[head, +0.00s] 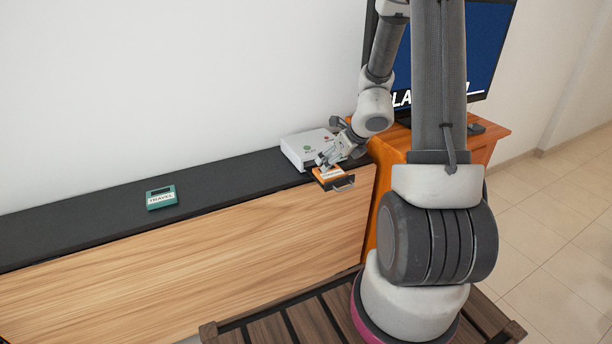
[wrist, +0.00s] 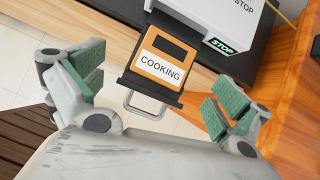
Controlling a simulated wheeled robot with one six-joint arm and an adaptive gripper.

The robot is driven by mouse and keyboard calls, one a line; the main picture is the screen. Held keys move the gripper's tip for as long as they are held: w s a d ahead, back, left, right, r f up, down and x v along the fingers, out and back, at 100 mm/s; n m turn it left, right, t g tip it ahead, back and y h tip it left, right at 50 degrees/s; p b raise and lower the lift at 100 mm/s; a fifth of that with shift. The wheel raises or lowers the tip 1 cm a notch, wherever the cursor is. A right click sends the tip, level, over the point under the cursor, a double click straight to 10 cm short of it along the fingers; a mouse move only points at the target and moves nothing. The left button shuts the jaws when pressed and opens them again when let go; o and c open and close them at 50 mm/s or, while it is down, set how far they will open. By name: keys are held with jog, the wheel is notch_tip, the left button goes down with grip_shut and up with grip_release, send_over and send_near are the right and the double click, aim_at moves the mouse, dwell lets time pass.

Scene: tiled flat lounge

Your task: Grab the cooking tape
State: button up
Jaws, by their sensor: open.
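The cooking tape (wrist: 161,65) is an orange cassette with a white label reading COOKING and a dark window. It lies on a black tray (wrist: 152,90) with a metal handle, beside the white box marked STOP. In the head view the tape (head: 325,173) shows at the black counter's front edge, partly hidden by my gripper (head: 327,158). In the wrist view my gripper (wrist: 155,84) is open, with one green-padded finger to each side of the tape's near end. I see no contact with the tape.
The white box (head: 305,147) with coloured buttons stands behind the tape. A green TRAVEL tape (head: 161,197) lies further left on the black counter (head: 75,219). An orange wooden cabinet (head: 386,165) with a screen (head: 489,45) stands close on the right.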

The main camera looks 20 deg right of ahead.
aim_at(330, 172)
jog(key=shift+d+m+h, duration=0.3)
jog(key=shift+d+m, duration=0.15)
jog(key=shift+m, duration=0.45)
jog(key=shift+f, duration=0.2)
jog(key=x, duration=0.7)
jog(key=shift+f, duration=0.3)
jog(key=shift+a, duration=0.1)
jog(key=c, duration=1)
